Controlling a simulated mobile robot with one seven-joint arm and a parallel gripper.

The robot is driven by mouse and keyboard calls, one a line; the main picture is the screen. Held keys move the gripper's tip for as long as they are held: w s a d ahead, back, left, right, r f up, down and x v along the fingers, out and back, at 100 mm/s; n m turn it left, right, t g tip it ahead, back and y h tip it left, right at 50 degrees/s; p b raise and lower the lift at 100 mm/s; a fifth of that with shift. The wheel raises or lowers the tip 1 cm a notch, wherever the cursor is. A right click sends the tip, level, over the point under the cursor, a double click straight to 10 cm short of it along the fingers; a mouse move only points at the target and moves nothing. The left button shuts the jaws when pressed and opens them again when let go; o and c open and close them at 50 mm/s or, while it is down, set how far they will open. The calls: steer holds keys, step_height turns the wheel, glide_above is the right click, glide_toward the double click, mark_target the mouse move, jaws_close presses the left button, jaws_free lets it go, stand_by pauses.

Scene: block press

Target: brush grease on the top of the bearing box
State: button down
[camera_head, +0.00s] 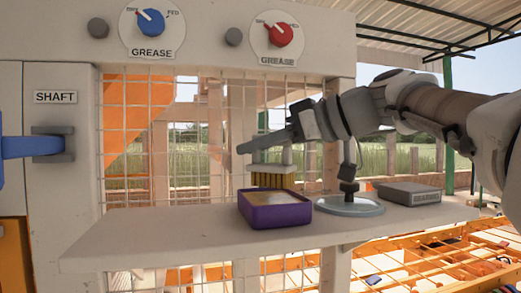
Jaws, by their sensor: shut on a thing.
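My gripper (300,128) reaches in from the right and is shut on a brush. The brush has a grey handle (256,145) pointing left and a block of yellow-brown bristles (272,180) hanging down. The bristles are just above or at the far side of a purple tray (275,216) with a tan filling; I cannot tell if they touch it. A flat grey box (409,193) lies at the right end of the shelf and may be the bearing box; no label on it is readable.
A round glassy dish (349,206) with a dark upright piece (348,187) stands between tray and grey box. The pale shelf (160,236) is clear at left. Above are blue (151,22) and red (279,34) GREASE dials. A blue lever (18,147) sits under the SHAFT label.

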steer(key=shift+r+p, duration=1.45)
steer(key=shift+r, duration=1)
steer(key=shift+d+f, duration=0.1)
